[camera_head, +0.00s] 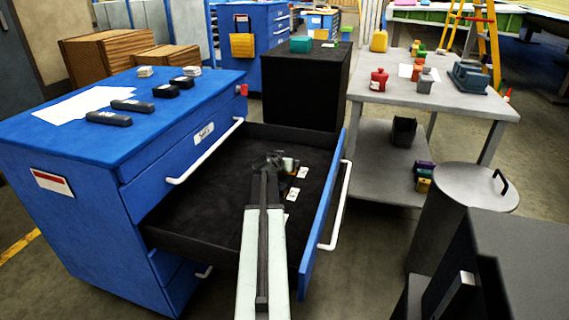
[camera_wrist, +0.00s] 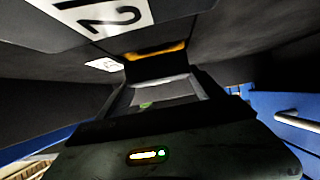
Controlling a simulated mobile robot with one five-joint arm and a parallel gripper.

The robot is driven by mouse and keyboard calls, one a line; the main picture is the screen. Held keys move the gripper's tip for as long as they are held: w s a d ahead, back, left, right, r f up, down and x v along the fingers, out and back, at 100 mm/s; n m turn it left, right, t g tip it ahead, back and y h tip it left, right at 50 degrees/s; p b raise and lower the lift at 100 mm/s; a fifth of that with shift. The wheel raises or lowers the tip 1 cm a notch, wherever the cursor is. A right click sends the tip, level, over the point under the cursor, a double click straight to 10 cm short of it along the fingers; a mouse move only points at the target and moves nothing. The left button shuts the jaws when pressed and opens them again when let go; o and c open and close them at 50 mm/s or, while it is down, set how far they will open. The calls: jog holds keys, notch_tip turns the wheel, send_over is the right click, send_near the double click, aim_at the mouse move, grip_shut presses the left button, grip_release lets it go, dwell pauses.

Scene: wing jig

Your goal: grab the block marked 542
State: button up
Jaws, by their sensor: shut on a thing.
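My gripper (camera_head: 269,161) reaches down into the open black drawer (camera_head: 185,222) of the blue cabinet. In the wrist view a white label (camera_wrist: 104,14) at the top edge shows digits that look like 12, cut off by the frame. An orange strip (camera_wrist: 155,50) lies past the gripper.
Small white labels (camera_head: 292,193) lie to the right of my gripper in the drawer. The drawer's blue front (camera_head: 321,216) and white handle (camera_head: 333,205) stand at the right. A black box (camera_head: 302,90) rises behind. The drawer's left part is clear.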

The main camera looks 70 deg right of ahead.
notch_tip(320, 180, up, 9)
jog(key=p, duration=0.7)
jog(key=shift+f, duration=0.15)
